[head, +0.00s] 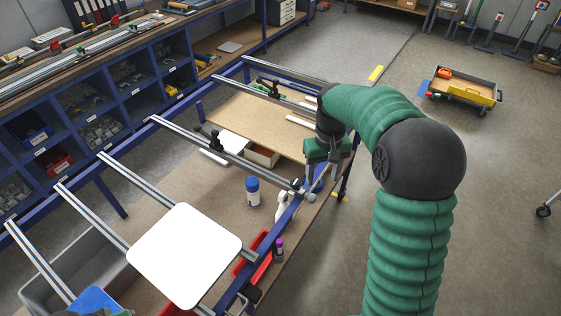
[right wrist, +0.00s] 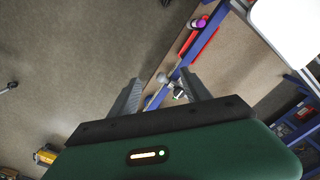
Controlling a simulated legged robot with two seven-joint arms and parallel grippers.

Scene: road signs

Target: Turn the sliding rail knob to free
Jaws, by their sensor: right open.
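The grey round rail knob (head: 310,197) sits at the near right end of a sliding metal rail (head: 240,160), by the blue frame edge. It also shows in the right wrist view (right wrist: 162,77), between the finger directions and beyond the tips. My right gripper (head: 316,182) points down just above the knob, with its fingers apart and nothing between them. In the right wrist view the open fingers (right wrist: 163,90) frame the knob area. I cannot tell the knob's turned position or whether a finger touches it. My left gripper does not show.
A white blank sign plate (head: 185,255) lies across the rails at front. A blue-capped bottle (head: 252,191) stands below the rails. A red tray (head: 254,258) hangs near the frame edge. Blue shelving (head: 120,90) lines the left. Open floor lies to the right, with a cart (head: 465,90).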

